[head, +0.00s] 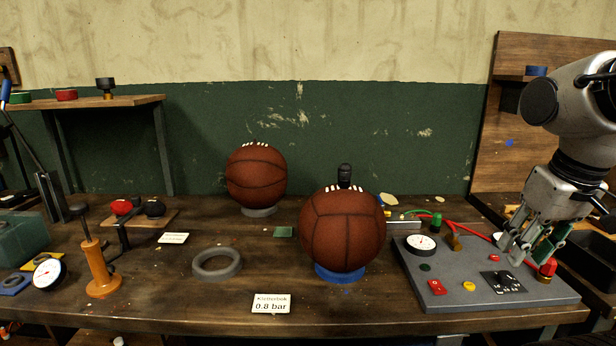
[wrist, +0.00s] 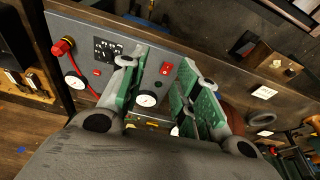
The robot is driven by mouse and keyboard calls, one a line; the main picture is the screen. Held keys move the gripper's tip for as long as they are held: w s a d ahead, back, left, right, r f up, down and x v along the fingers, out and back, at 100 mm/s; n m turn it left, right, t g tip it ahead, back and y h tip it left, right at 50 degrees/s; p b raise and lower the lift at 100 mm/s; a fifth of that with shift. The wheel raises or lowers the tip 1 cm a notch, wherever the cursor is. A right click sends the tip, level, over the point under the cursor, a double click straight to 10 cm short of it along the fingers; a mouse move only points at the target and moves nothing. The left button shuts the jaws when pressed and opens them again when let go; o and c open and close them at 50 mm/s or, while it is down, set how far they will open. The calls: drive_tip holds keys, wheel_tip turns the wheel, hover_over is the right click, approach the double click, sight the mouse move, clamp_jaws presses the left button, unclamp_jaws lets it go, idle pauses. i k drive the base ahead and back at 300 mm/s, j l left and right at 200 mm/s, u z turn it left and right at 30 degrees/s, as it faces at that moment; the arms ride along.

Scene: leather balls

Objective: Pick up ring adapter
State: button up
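The likely ring adapter is a flat grey ring (head: 217,276) lying empty on the bench, left of the middle in the head view. It also shows small at the right of the wrist view (wrist: 262,119). My gripper (head: 530,258) is at the far right, above the grey control panel and well away from the ring. In the wrist view its green-padded fingers (wrist: 160,75) stand apart with nothing held between them, the panel showing behind.
A basketball (head: 342,230) sits on a blue ring, another (head: 256,175) on a grey ring behind. The control panel (head: 450,280) has gauges, buttons and a red hose. A label card (head: 271,304) lies in front. An orange pump-like stand (head: 100,268) is left of the ring.

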sight(345, 171)
drive_tip(key=j+u, duration=0.25)
drive_tip(key=j, duration=0.7)
drive_tip(key=i+j+u, duration=0.2)
drive_tip(key=j, duration=0.75)
drive_tip(key=k, duration=0.1)
